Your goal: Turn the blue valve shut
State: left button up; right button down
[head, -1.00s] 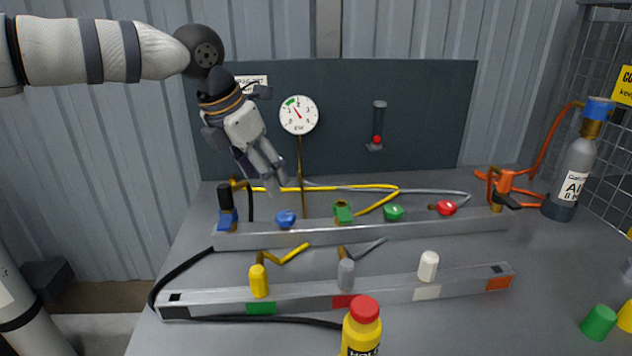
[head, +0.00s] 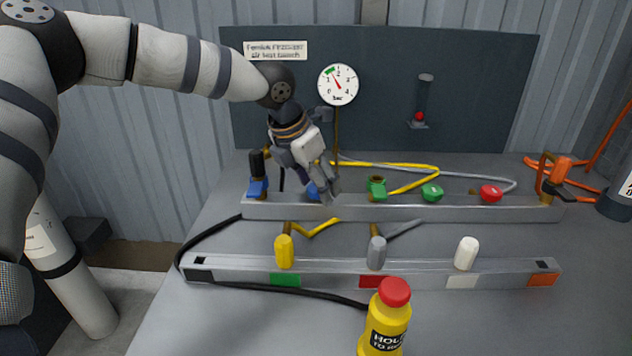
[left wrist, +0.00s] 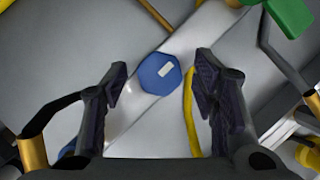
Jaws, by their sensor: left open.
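The blue valve (head: 313,190) is a small knob on the rear metal rail (head: 410,213), partly hidden behind my left gripper (head: 327,192) in the head view. In the left wrist view the blue valve (left wrist: 157,84) shows as a faceted blue knob with a pale mark on top. My left gripper is open, and its two dark fingers (left wrist: 161,78) stand on either side of the knob in that view, with gaps showing. I cannot tell how far above it they are. My right gripper is not in view.
A black-topped blue fitting (head: 257,188) stands left of the valve; green (head: 431,193) and red (head: 490,193) knobs stand to the right. A yellow hose (head: 400,166) runs behind. The front rail (head: 325,267) carries several pegs. A yellow bottle (head: 385,325) stands in front.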

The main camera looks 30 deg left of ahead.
pick_arm(q)
jog(key=c, duration=1.2)
jog(key=shift+o, duration=0.2)
